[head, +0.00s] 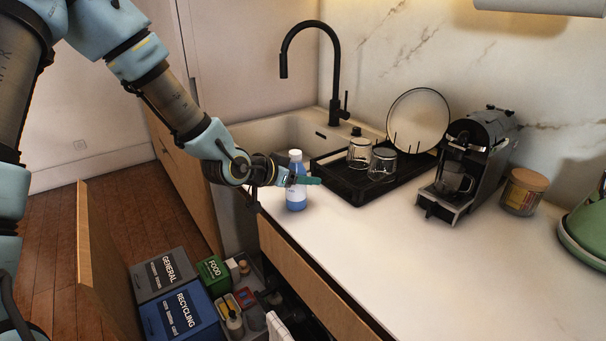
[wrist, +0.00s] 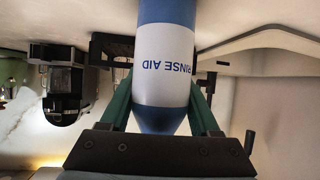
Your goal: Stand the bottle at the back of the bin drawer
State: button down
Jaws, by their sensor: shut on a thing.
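The bottle (head: 296,192) is blue with a white label and a white cap. It is upright at the counter's edge by the sink; I cannot tell if its base touches the counter. In the wrist view the bottle (wrist: 166,60) shows the words "RINSE AID". My gripper (head: 300,181) is shut on the bottle, with one green finger on each side of it, also seen in the wrist view (wrist: 162,110). The bin drawer (head: 97,265) is pulled open below the counter, at the lower left. Its far end is partly hidden by the counter.
The drawer holds a grey GENERAL bin (head: 160,274), a blue RECYCLING bin (head: 181,316), a green FOOD bin (head: 213,272) and several small items. A black drying rack (head: 352,190) with glasses and a coffee machine (head: 468,165) stand on the counter. The counter's front (head: 440,270) is clear.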

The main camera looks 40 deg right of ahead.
jog(key=shift+f, duration=0.2)
jog(key=shift+c, duration=0.6)
grip_release()
jog(key=shift+r, duration=0.1)
